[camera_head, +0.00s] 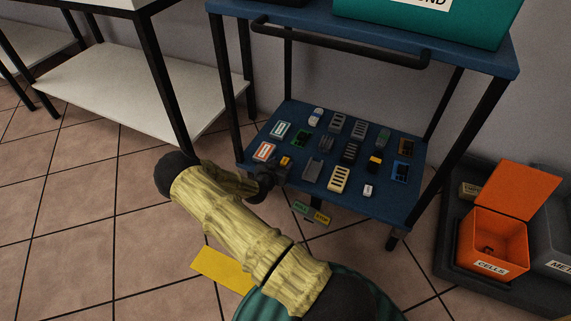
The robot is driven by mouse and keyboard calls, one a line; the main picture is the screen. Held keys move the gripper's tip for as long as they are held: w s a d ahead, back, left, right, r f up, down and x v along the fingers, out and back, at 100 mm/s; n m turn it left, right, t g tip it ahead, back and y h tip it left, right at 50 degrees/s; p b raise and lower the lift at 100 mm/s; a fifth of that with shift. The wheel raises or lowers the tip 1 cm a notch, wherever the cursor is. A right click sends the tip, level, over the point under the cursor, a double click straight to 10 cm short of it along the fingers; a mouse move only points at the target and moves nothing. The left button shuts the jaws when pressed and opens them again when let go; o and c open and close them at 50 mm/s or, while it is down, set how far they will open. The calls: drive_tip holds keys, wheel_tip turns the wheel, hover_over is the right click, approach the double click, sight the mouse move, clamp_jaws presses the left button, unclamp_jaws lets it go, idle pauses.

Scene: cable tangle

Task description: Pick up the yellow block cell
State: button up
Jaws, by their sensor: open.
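A small yellow-orange block (286,160) lies on the blue lower shelf (400,207) of the cart, near its left front. I take it for the yellow block cell, but a black and yellow block (375,160) also lies further right. My gripper (282,171) reaches in low over the shelf's left front edge, right beside the small yellow-orange block on its near side. The gripper is open. Its dark fingers are small here, and I cannot tell whether the block is between them.
Several small parts crowd the shelf, including a pale yellow slotted block (339,179) and a red-framed piece (264,151). Cart posts and the blue top shelf (300,22) surround the space. An orange bin (497,235) labelled CELLS stands open at the right.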

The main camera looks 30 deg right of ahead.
sight(285, 160)
drive_tip(key=shift+b+x, duration=0.7)
drive_tip(key=shift+x, duration=0.45)
drive_tip(key=shift+w+d+f, duration=0.2)
drive_tip(key=shift+d, duration=0.1)
drive_tip(key=shift+c, duration=0.2)
drive_tip(key=c, duration=1)
